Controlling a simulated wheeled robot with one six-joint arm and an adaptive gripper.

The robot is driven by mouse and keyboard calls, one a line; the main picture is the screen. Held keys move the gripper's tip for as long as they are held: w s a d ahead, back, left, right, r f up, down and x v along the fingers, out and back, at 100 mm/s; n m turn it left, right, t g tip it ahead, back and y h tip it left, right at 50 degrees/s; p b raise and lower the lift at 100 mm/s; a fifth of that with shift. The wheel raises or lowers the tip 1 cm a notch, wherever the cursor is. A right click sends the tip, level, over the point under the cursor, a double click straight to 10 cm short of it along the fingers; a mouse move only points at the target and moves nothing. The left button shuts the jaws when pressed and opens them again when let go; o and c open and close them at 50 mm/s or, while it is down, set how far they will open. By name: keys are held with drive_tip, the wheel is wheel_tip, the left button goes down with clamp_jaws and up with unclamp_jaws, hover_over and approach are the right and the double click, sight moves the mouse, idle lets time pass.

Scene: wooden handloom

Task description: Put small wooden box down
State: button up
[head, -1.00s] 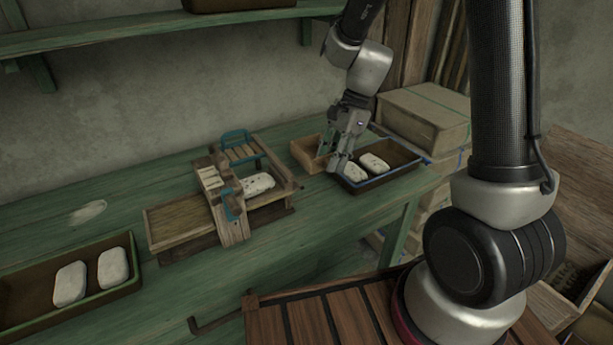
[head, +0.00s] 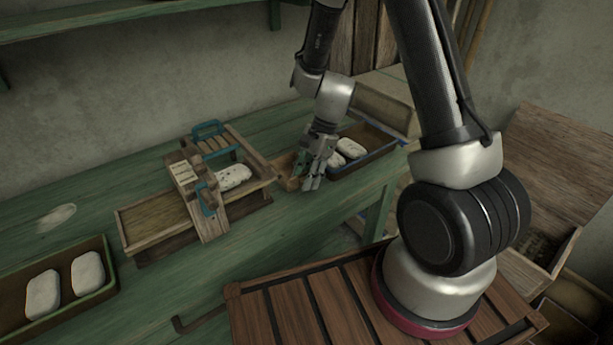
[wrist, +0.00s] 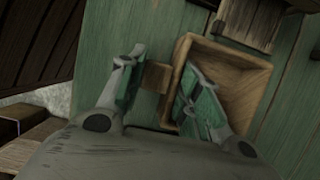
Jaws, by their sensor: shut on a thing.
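The small wooden box (head: 284,166) is a light brown open-topped box at the right part of the green bench, just left of the dark tray. My gripper (head: 312,170) is at its right side in the head view and partly hides it. In the wrist view my gripper (wrist: 158,90) has one finger inside the box (wrist: 245,68) and the other outside, with the box's near wall and a small wooden tab (wrist: 155,77) between them. The box looks empty where its inside shows. I cannot tell whether its bottom touches the bench.
The green bench (head: 90,180) carries a wooden press-like frame (head: 150,222) with a pale bar (head: 233,176). A dark tray (head: 378,151) with pale bars stands close right of the box; another tray (head: 100,297) is front left. A cardboard box (head: 385,98) stands behind.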

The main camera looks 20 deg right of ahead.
drive_tip(key=shift+f, duration=0.15)
drive_tip(key=o, duration=0.9)
drive_tip(key=shift+o, duration=0.2)
drive_tip(key=v, duration=1.3)
drive_tip(key=s+d+r+n+t+h, duration=0.2)
drive_tip(key=s+d+r+n, duration=0.3)
drive_tip(key=s+r+n, duration=0.2)
drive_tip(key=s+d+r+n+t+h, duration=0.2)
drive_tip(key=s+d+r+n, duration=0.3)
drive_tip(key=s+r, duration=0.5)
drive_tip(key=s+n+t, duration=0.1)
drive_tip(key=s+n, duration=0.1)
drive_tip(key=s, duration=0.1)
drive_tip(key=shift+s+r+t, duration=0.2)
drive_tip(key=shift+r+t, duration=0.1)
drive_tip(key=shift+r, duration=0.1)
drive_tip(key=shift+d, duration=0.1)
